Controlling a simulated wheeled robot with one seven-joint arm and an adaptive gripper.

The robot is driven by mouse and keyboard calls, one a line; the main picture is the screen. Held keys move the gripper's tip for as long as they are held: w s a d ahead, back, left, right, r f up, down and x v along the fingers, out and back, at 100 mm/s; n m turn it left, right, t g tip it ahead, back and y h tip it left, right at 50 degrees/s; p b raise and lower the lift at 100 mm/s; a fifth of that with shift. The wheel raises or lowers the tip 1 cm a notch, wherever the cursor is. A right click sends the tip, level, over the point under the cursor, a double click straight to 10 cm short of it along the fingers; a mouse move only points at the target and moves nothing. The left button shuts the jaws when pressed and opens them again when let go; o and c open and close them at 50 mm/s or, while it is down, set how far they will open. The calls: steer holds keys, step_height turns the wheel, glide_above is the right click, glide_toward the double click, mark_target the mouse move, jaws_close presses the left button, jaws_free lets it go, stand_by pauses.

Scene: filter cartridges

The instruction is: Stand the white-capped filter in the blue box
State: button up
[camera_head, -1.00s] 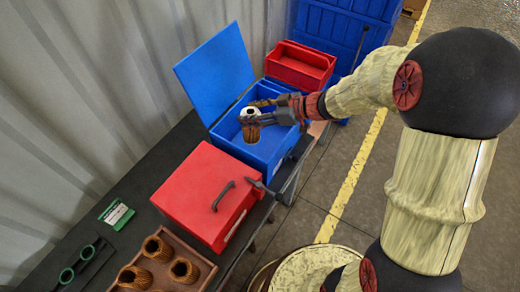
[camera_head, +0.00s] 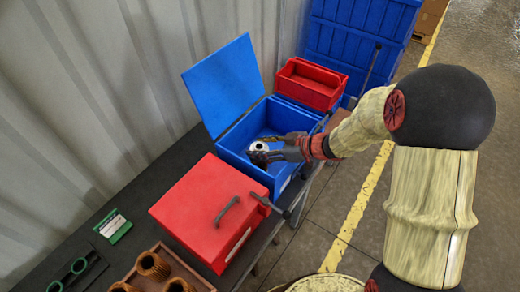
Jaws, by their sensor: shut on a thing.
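The blue box (camera_head: 229,149) stands on the dark bench with its lid (camera_head: 224,84) raised at the back left. My gripper (camera_head: 266,150) reaches into the box opening from the right. It is shut on the white-capped filter (camera_head: 258,146), whose white top with a dark centre hole faces up. The filter looks upright inside the box walls. Its lower part is mostly hidden by my gripper and the box, so I cannot tell whether it touches the floor of the box.
A closed red box (camera_head: 200,197) with a handle stands in front of the blue box. A red open bin (camera_head: 310,84) sits behind it. A brown tray (camera_head: 200,277) of brown-sided filters and a green-and-white card (camera_head: 114,226) lie at the front left.

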steer(key=o, duration=1.6)
steer(key=shift+d+r, duration=0.1)
steer(key=shift+r, duration=0.1)
steer(key=p+v, duration=0.4)
steer(key=v, duration=0.7)
steer(key=shift+s+d+r+p, duration=0.1)
steer(key=shift+d+r+p, duration=0.05)
steer(key=shift+d+p, duration=0.25)
